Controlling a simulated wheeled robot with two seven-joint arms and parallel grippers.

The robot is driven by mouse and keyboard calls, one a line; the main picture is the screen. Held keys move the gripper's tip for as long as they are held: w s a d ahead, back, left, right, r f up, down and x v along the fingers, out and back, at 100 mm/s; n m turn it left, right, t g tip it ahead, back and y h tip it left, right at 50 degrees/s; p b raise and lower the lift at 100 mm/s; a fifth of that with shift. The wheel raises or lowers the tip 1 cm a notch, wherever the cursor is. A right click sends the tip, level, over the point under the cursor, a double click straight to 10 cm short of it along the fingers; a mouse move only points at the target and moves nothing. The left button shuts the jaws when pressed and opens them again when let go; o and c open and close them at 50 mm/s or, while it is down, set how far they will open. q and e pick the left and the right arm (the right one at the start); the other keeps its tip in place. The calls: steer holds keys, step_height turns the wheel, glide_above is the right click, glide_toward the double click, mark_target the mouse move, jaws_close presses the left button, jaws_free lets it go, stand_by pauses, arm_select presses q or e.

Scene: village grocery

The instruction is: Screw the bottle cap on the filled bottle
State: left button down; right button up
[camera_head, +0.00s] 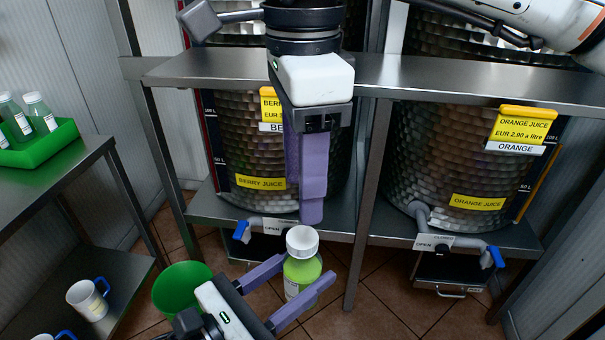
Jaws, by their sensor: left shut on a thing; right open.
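A bottle with green contents (301,270) stands upright in the lower middle, with a pale label low on its side. A white cap (302,240) sits on top of its neck; I cannot tell how tightly. My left gripper (306,272) is shut on the bottle's body, one purple finger on each side. My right gripper (311,218) points down from above, its fingertips just above and behind the cap in the picture. It is open and holds nothing; its fingers overlap from this angle. The bottle's base is partly hidden by a left finger.
Berry (245,140) and orange juice vats (440,150) stand on a metal rack behind, with blue-handled taps (490,256) below. A green bucket (183,290) is left of my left gripper. A table at left holds a green crate (45,148) of bottles; a mug (88,299) is below.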

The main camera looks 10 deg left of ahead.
mark_target(302, 237)
steer(key=shift+f, duration=4.05)
steer(key=c, duration=1.1)
steer(key=o, duration=1.2)
steer(key=shift+r, duration=0.1)
step_height(302, 237, up, 12)
steer(key=shift+f, duration=0.1)
